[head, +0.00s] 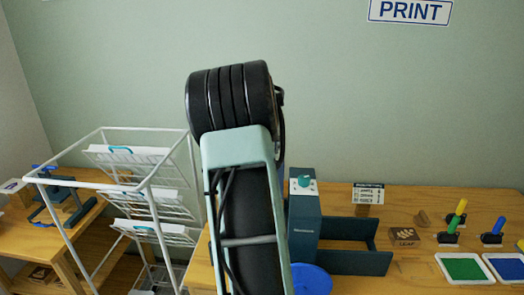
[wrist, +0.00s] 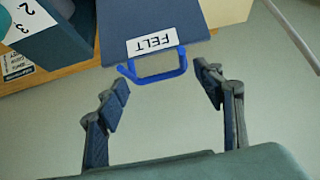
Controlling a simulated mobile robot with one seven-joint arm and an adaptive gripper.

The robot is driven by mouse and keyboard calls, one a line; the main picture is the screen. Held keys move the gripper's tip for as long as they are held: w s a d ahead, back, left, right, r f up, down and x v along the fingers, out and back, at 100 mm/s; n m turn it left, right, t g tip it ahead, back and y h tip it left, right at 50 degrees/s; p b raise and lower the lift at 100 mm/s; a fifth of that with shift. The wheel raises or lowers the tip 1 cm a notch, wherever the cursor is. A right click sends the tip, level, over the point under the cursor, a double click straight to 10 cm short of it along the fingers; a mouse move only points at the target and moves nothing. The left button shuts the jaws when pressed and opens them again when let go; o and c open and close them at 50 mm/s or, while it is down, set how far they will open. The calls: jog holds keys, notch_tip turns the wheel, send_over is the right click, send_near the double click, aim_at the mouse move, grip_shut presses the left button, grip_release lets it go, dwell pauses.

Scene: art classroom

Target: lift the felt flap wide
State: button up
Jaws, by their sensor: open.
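In the wrist view, a dark blue panel with a white label reading FELT (wrist: 152,42), upside down in the picture, is at the top centre. A bright blue loop handle (wrist: 155,78) sticks out from its edge below the label. My gripper (wrist: 164,84) is open, with one finger on each side of the handle. The fingers look apart from it, and nothing is held. In the head view my arm fills the middle, and neither my gripper nor the felt flap can be made out there.
In the head view, a dark blue box (head: 304,222) and a blue round thing (head: 311,279) stand right of my arm. A white wire rack (head: 148,190) is on the left. Coloured pads, including a green one (head: 465,268), and a LEAF block (head: 404,237) lie on the table at right.

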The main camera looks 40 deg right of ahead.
jog(key=v, duration=0.9)
jog(key=shift+r, duration=0.25)
